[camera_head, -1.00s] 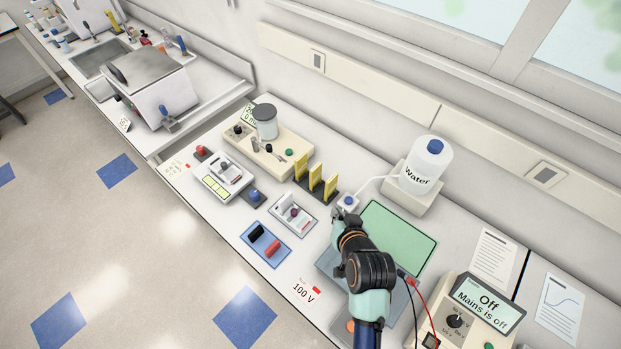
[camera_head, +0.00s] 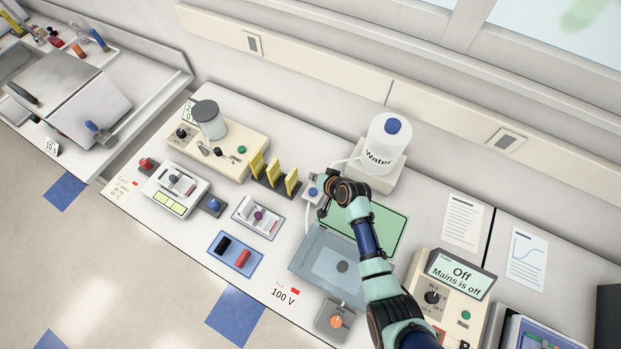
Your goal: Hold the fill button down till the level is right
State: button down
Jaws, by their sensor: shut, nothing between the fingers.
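The fill button is a blue button (camera_head: 312,191) on a small white box just left of the water bottle (camera_head: 379,158). The bottle is white with a blue cap, and a pale tube runs from it to the box. Another pale tube drops from the box toward a translucent grey-blue tank (camera_head: 307,262). I cannot read the liquid level in it. My gripper (camera_head: 323,208) is shut and empty, with its dark fingers close by the right and front of the button box. The button still shows; I cannot tell whether the fingers touch the box.
A green mat (camera_head: 388,232) lies under my arm. Yellow upright combs (camera_head: 273,176) stand left of the button box. An orange-knobbed box (camera_head: 335,321) sits at the front edge. A power supply (camera_head: 455,290) reading "Off, Mains is off" stands at right.

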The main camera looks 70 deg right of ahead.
aim_at(312, 190)
jog(key=shift+f+b, duration=3.95)
jog(key=shift+f, duration=0.45)
jog(key=shift+f, duration=0.1)
jog(key=shift+f+b, duration=0.3)
jog(key=shift+b, duration=0.05)
jog(key=shift+f+b, duration=0.4)
jog(key=shift+f, duration=0.05)
jog(key=shift+s+a+f+b, duration=0.1)
jog(key=shift+f+b, duration=0.2)
jog(key=shift+f, duration=0.3)
jog(key=shift+r, duration=0.15)
dwell(2.0)
